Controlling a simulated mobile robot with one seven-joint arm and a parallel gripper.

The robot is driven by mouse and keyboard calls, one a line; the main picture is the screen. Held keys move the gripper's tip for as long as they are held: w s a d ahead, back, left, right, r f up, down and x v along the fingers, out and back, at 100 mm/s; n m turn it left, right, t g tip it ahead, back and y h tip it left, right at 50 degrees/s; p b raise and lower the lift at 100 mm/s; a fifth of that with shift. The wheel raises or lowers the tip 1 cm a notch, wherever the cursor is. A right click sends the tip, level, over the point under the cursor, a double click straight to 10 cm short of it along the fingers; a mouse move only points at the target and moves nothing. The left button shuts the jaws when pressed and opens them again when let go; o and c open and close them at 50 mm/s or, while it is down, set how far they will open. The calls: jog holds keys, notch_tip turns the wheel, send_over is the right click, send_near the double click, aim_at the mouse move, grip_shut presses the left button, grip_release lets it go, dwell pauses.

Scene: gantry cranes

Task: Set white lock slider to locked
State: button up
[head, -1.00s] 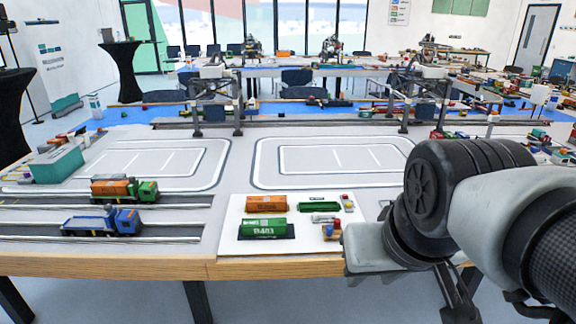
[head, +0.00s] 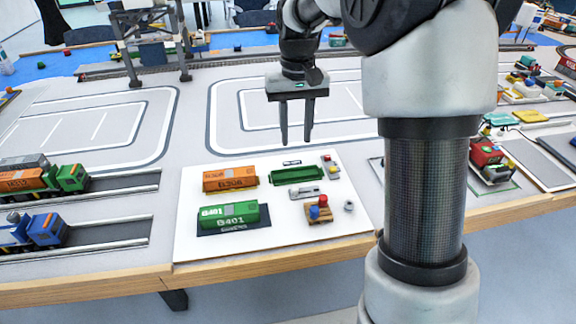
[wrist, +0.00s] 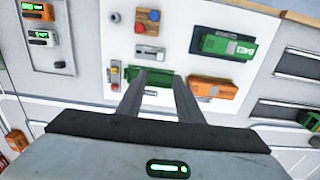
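The light grey-white lock slider (head: 305,191) lies on the white panel (head: 190,250) between the green tray and the wooden button block. In the wrist view the slider (wrist: 150,52) shows just beyond my fingertips, and its setting is too small to tell. My gripper (head: 295,140) points down with two dark fingers apart and nothing between them. It hangs above the table, behind the panel in the head view. In the wrist view my gripper (wrist: 157,76) has its fingers over the green tray (wrist: 150,97), apart from the slider.
Near the slider are a block with red and blue knobs (head: 319,212), a small switch plate (head: 330,165) and a grey nub (head: 349,206). Orange (head: 230,180) and green (head: 229,214) containers lie to the left. Toy trucks (head: 45,230) stand further left. A gantry crane stands behind.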

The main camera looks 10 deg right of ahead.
aim_at(295, 187)
notch_tip(295, 187, down, 17)
jog(key=b, duration=0.4)
jog(key=shift+s+r, duration=0.15)
grip_shut()
